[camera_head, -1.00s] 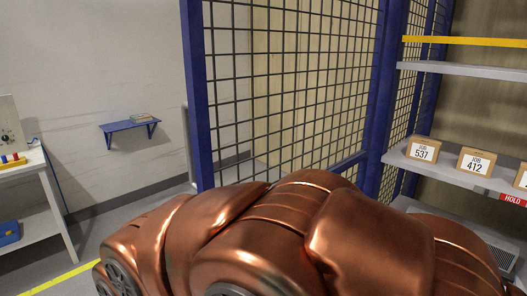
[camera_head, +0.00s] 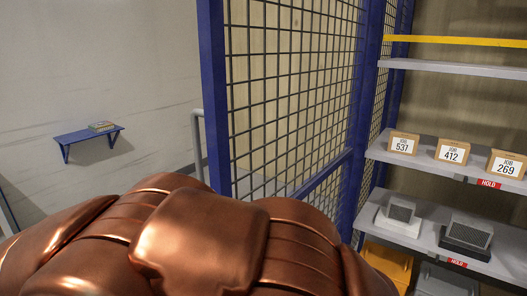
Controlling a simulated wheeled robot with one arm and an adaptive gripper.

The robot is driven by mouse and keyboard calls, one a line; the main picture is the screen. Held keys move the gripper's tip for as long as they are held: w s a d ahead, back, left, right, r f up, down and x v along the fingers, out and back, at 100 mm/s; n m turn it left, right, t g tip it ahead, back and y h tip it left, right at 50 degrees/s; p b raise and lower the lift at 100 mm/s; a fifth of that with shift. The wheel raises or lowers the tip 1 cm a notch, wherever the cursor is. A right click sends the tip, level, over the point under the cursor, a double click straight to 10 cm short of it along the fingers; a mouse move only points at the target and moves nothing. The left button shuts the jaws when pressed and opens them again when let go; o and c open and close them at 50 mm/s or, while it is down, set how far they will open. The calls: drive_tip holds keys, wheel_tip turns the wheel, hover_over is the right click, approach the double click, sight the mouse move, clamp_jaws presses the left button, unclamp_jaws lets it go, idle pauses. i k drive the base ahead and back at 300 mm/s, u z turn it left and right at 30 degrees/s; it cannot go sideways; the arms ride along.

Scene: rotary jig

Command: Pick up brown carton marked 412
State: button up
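The brown carton marked 412 (camera_head: 453,152) stands upright on the middle grey shelf (camera_head: 432,159) at the right of the head view. It is between the carton marked 537 (camera_head: 403,144) and the carton marked 269 (camera_head: 506,164), with gaps on both sides. Its white label faces me. My copper-coloured arm fills the lower left and middle of the view, well short of the shelf. My gripper is not in view.
A blue post and mesh fence (camera_head: 290,95) stands left of the shelves. A lower shelf (camera_head: 430,240) holds two grey mesh-faced blocks. Yellow and grey bins (camera_head: 388,262) sit below. A red HOLD tag (camera_head: 489,184) is on the shelf edge. A blue wall shelf (camera_head: 88,136) hangs at left.

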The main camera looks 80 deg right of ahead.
sight(449, 150)
drive_tip(key=i, duration=0.95)
drive_tip(key=z, duration=3.95)
drive_tip(key=k, duration=0.5)
drive_tip(key=z, duration=2.15)
drive_tip(key=i, duration=1.6)
drive_tip(key=u, duration=0.15)
